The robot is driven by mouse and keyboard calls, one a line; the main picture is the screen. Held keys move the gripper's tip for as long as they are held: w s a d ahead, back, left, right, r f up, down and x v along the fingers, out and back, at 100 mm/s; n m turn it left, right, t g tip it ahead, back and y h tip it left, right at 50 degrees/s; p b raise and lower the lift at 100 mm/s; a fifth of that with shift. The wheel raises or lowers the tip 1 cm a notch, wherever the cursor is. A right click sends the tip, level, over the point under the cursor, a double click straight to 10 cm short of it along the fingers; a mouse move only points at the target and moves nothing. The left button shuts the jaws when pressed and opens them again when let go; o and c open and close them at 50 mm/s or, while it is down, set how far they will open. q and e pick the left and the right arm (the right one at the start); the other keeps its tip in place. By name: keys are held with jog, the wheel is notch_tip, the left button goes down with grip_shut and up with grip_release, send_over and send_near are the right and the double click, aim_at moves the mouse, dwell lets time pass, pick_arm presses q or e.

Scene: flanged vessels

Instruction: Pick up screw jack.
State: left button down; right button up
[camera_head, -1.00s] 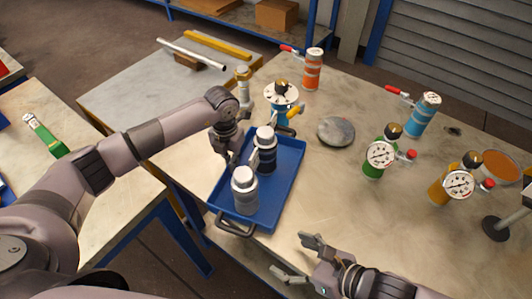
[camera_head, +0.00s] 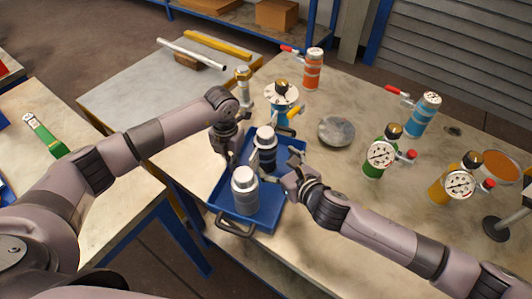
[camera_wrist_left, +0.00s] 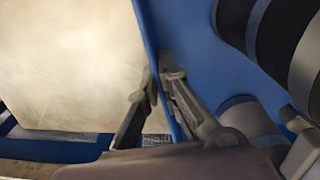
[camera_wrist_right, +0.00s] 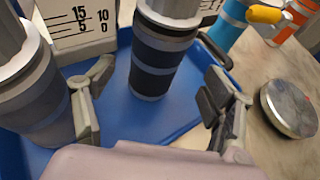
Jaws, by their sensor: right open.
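Two jack-like cylinders with grey heads stand upright in the blue tray (camera_head: 278,205). One is dark-banded (camera_head: 265,149), the other grey (camera_head: 245,197); I cannot tell which is the screw jack. My right gripper (camera_head: 281,168) is open beside the dark one. In the right wrist view the dark cylinder (camera_wrist_right: 158,60) stands between and beyond its spread fingers, and the grey cylinder (camera_wrist_right: 35,95) is left of them. My left gripper (camera_head: 229,160) is at the tray's left side. In the left wrist view its fingers (camera_wrist_left: 162,72) close on the tray's wall.
A round metal disc (camera_head: 337,131) lies right of the tray. A blue valve with a gauge (camera_head: 282,100) stands behind it. A green gauge vessel (camera_head: 378,158) and a yellow one (camera_head: 452,184) stand to the right. A scale plate (camera_wrist_right: 78,20) shows beside the cylinders.

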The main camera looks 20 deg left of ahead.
aim_at(272, 161)
jog(key=w+a+f, duration=0.2)
jog(key=shift+a+f, duration=0.2)
jog(key=shift+a, duration=0.2)
jog(key=shift+w+a+f, duration=0.25)
jog(key=shift+w+a, duration=0.15)
jog(key=shift+w, duration=0.05)
jog(key=shift+c, duration=0.2)
grip_shut()
jog(key=shift+r, duration=0.2)
dwell(0.3)
